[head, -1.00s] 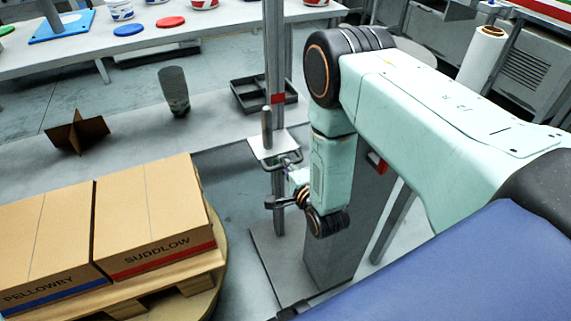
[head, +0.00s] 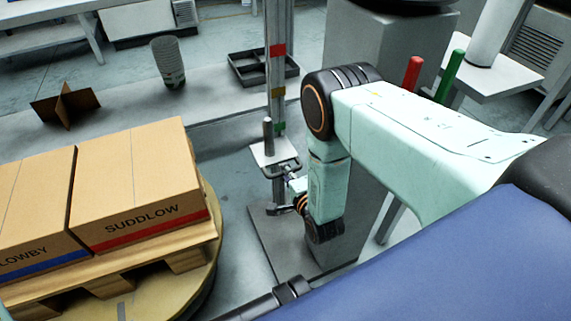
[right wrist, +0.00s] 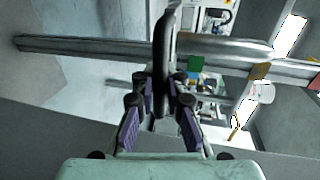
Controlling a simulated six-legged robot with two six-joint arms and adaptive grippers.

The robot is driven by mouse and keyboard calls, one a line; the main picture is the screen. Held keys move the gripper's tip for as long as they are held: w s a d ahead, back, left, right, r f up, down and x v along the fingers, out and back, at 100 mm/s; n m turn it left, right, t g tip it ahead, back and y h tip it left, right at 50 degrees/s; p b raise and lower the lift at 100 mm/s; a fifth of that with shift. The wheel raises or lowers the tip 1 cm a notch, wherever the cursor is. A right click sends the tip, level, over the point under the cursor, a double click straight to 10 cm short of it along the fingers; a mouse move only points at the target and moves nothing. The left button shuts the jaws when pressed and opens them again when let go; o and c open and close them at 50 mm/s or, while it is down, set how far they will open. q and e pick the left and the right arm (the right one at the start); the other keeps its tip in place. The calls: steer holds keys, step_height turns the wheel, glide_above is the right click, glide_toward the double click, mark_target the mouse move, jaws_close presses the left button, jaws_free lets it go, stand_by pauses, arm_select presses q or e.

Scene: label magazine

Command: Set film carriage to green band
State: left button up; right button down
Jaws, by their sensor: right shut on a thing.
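The film carriage, a pale plate (head: 266,154) with an upright grey spindle (head: 268,132) and a dark loop handle (head: 284,170), sits on the grey mast (head: 274,75). The mast has a red band (head: 278,50), a yellow band (head: 278,91) and lowest a green band (head: 280,128). The plate is right at or just below the green band; exact alignment is unclear. My right gripper (head: 289,181) is shut on the handle, also shown in the right wrist view (right wrist: 164,60). There the green band (right wrist: 195,63) lies just beyond the handle. My left gripper is not in view.
Cartons (head: 140,190) stand on a pallet (head: 150,262) at left. A cup stack (head: 168,62), a brown cardboard cross (head: 66,104) and a black tray (head: 250,68) are on the surface behind. A grey cabinet (head: 345,235) stands close behind my right forearm.

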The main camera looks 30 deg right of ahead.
step_height(320, 180, down, 8)
steer(key=shift+s+r+b, duration=0.25)
steer(key=shift+s+b, duration=0.15)
steer(key=shift+b, duration=0.05)
steer(key=c, duration=1.4)
jaws_free()
steer(key=shift+w, duration=0.1)
steer(key=shift+w+r, duration=0.1)
steer(key=shift+r, duration=0.05)
steer(key=v, duration=1.2)
